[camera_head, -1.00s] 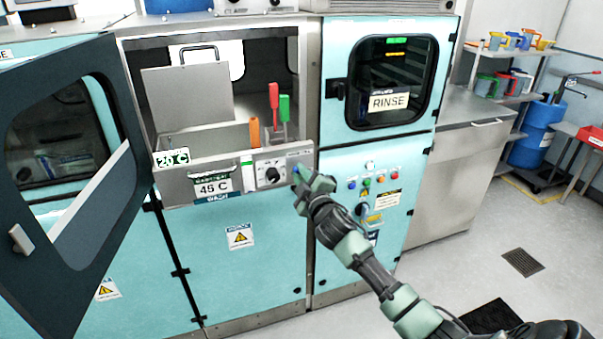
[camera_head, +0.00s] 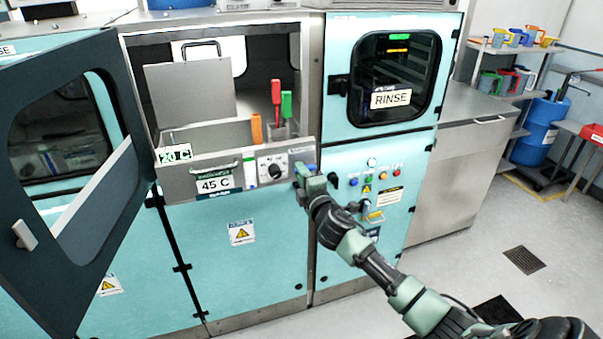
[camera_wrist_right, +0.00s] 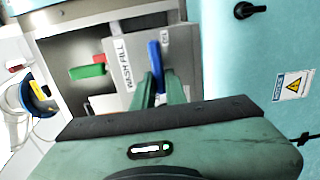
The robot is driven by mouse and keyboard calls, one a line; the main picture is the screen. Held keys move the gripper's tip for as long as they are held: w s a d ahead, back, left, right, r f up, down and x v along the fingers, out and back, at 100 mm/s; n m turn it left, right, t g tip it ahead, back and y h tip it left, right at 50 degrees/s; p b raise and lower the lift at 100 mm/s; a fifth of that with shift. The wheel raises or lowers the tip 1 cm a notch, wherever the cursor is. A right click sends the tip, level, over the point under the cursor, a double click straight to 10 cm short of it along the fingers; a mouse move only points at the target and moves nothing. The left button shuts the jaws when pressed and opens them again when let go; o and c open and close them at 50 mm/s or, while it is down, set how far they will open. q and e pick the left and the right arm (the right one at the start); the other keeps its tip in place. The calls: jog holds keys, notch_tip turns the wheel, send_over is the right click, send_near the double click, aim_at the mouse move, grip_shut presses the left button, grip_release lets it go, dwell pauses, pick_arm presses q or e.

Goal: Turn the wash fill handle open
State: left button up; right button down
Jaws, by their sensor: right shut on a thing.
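The wash fill handle is a blue lever (camera_wrist_right: 154,58) in the right wrist view, beside a plate lettered WASH FILL (camera_wrist_right: 122,62). My right gripper (camera_wrist_right: 160,85) is shut on the lever, its green fingers on either side. In the head view this gripper (camera_head: 302,178) is at the right end of the bath's front panel (camera_head: 180,188), right of a black knob (camera_head: 278,172). A bit of blue (camera_head: 311,167) shows just beyond it, and the hand hides most of the lever. My left gripper is out of view.
A dark windowed door (camera_head: 75,150) stands open at the left. Red and green handles (camera_head: 286,104) stick up from the bath. The rinse cabinet (camera_head: 338,145) with its buttons is on the right.

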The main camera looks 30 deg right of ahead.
jog(key=shift+f, duration=0.1)
jog(key=c, duration=1.4)
grip_release()
jog(key=shift+c, duration=0.2)
jog(key=shift+s, duration=0.1)
jog(key=b+v, duration=0.2)
jog(key=v, duration=0.5)
jog(key=shift+s, duration=0.3)
jog(key=shift+a, duration=0.1)
